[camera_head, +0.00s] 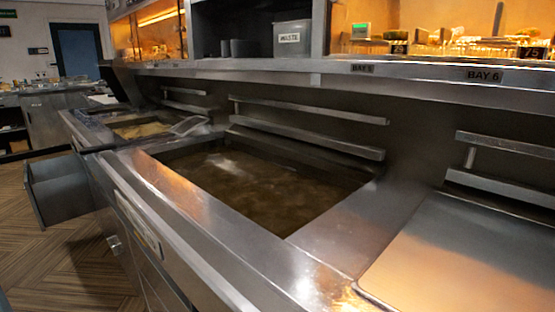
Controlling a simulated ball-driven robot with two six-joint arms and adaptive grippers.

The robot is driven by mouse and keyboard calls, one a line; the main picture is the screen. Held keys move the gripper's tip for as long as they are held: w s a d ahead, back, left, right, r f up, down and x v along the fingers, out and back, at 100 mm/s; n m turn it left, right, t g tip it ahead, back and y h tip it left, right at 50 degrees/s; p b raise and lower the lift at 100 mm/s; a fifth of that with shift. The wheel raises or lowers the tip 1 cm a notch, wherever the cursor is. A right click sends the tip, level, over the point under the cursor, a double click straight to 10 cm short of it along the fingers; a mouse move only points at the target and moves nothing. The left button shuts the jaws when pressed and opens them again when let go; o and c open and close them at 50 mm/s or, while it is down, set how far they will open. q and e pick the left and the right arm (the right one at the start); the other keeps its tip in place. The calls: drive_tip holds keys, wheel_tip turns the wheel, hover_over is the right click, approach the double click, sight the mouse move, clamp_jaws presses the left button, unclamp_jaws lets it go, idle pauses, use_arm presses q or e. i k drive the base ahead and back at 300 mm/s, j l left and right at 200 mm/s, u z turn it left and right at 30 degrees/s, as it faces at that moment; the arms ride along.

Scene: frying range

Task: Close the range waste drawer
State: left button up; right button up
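The range waste drawer (60,190) is a dark grey metal box that stands pulled out from the front of the range, at the left of the view. Its front panel faces left, over the wood-patterned floor. The steel range (180,210) runs from the lower right toward the upper left. Neither of my grippers shows in the view.
A large vat of brownish liquid (260,180) is sunk in the range top, with a smaller one (142,130) beyond it. Metal rails (305,110) line the back. A box marked WASTE (291,38) sits on the shelf. Floor (60,262) is clear at the left.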

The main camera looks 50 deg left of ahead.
sight(58, 190)
drive_tip(key=j+u, duration=0.1)
drive_tip(key=u, duration=0.35)
drive_tip(key=j+u, duration=0.1)
drive_tip(key=u, duration=0.35)
drive_tip(key=j+u, duration=0.15)
drive_tip(key=u, duration=0.3)
drive_tip(key=i+j+u, duration=0.1)
drive_tip(key=j+u, duration=0.15)
drive_tip(key=j, duration=0.2)
drive_tip(key=i+j+u, duration=0.1)
drive_tip(key=j+u, duration=0.2)
drive_tip(key=j, duration=0.15)
drive_tip(key=i+j+u, duration=0.25)
drive_tip(key=j, duration=0.15)
drive_tip(key=i+j+u, duration=0.25)
drive_tip(key=j, duration=0.15)
drive_tip(key=i+j+u, duration=0.1)
drive_tip(key=j+u, duration=0.15)
drive_tip(key=i+j, duration=0.55)
drive_tip(key=j, duration=0.15)
drive_tip(key=i+j+u, duration=0.1)
drive_tip(key=i+j, duration=0.5)
drive_tip(key=i+j+z, duration=0.1)
drive_tip(key=z, duration=0.25)
drive_tip(key=i+j+z, duration=0.1)
drive_tip(key=z, duration=0.2)
